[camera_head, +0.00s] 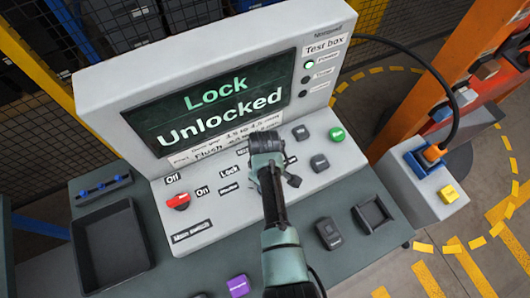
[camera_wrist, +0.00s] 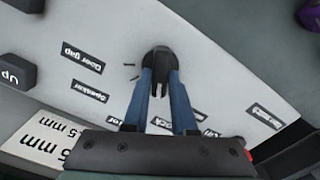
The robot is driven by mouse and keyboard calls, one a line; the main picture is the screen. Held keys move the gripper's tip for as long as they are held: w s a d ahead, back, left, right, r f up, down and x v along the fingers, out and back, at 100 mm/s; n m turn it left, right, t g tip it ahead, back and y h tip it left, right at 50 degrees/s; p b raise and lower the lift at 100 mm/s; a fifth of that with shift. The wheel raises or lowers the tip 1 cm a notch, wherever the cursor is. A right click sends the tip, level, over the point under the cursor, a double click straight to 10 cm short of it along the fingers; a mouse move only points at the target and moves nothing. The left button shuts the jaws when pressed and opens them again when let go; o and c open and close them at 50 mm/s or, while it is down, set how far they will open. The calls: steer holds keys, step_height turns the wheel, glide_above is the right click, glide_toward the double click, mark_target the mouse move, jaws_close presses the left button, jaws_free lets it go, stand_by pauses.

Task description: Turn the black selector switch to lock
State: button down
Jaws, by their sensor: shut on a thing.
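The black selector switch (camera_wrist: 161,62) is on the light grey panel of the test box, between my fingertips in the wrist view. My gripper (camera_wrist: 160,76) is shut on it, with a blue-faced finger on each side. In the head view my gripper (camera_head: 266,150) covers the switch, so its pointer cannot be read there. A Lock label (camera_head: 229,172) lies just left of my gripper. The screen (camera_head: 215,103) reads "Lock Unlocked".
Left of my gripper is a red main switch (camera_head: 178,201) with Off and On labels. A green button (camera_head: 337,134) and dark buttons (camera_head: 319,162) are to the right. An empty black tray (camera_head: 110,243) and a purple block (camera_head: 238,286) are in front.

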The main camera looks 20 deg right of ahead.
steer(key=shift+w+n, duration=0.1)
steer(key=shift+n, duration=0.3)
steer(key=c, duration=0.7)
jaws_free()
step_height(320, 180, up, 13)
steer(key=shift+r+b, duration=0.1)
steer(key=shift+b, duration=0.65)
